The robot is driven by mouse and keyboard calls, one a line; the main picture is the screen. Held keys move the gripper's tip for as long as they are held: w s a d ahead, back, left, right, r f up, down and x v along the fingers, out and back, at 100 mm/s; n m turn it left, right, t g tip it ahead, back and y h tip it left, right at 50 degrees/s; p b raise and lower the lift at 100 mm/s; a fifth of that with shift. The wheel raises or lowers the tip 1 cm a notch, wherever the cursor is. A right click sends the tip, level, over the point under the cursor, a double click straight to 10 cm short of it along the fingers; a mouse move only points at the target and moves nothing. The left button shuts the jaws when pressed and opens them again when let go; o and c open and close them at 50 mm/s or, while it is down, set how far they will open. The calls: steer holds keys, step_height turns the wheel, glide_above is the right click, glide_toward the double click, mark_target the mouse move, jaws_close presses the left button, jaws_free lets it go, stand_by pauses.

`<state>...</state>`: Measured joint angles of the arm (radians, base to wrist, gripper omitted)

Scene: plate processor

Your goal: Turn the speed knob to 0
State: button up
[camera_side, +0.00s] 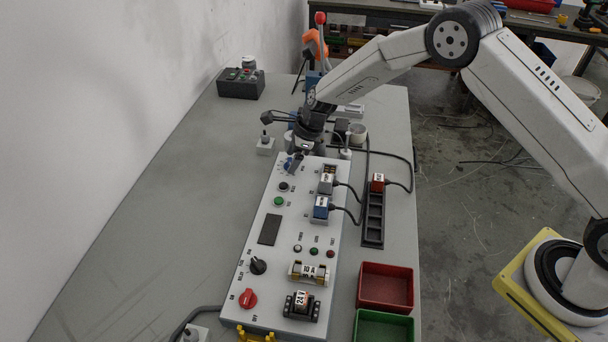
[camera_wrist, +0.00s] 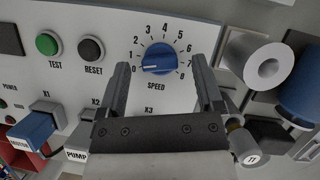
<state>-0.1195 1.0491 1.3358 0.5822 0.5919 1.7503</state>
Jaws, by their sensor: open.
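The blue speed knob (camera_wrist: 158,60) sits on the white panel in the wrist view, with a printed scale from 0 to 8 around it. Its white pointer line points left, at or very near the 0 mark. My gripper (camera_wrist: 160,70) is open and empty, with one finger to the left and one to the right of the knob, both apart from it. In the side view, my gripper (camera_side: 298,154) is over the far end of the panel, by the knob (camera_side: 288,164), which it partly hides.
The white panel (camera_side: 262,210) carries a green test button (camera_wrist: 47,44), a dark reset button (camera_wrist: 91,47) and a blue plug (camera_side: 321,207) with a cable. A red bin (camera_side: 386,266) and a green bin (camera_side: 383,314) stand at right.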

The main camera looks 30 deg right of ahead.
jaws_close()
steer(key=shift+n, duration=0.3)
steer(key=shift+n+g, duration=0.7)
steer(key=shift+n, duration=0.6)
steer(key=shift+d, duration=0.1)
jaws_free()
steer(key=shift+r, duration=0.1)
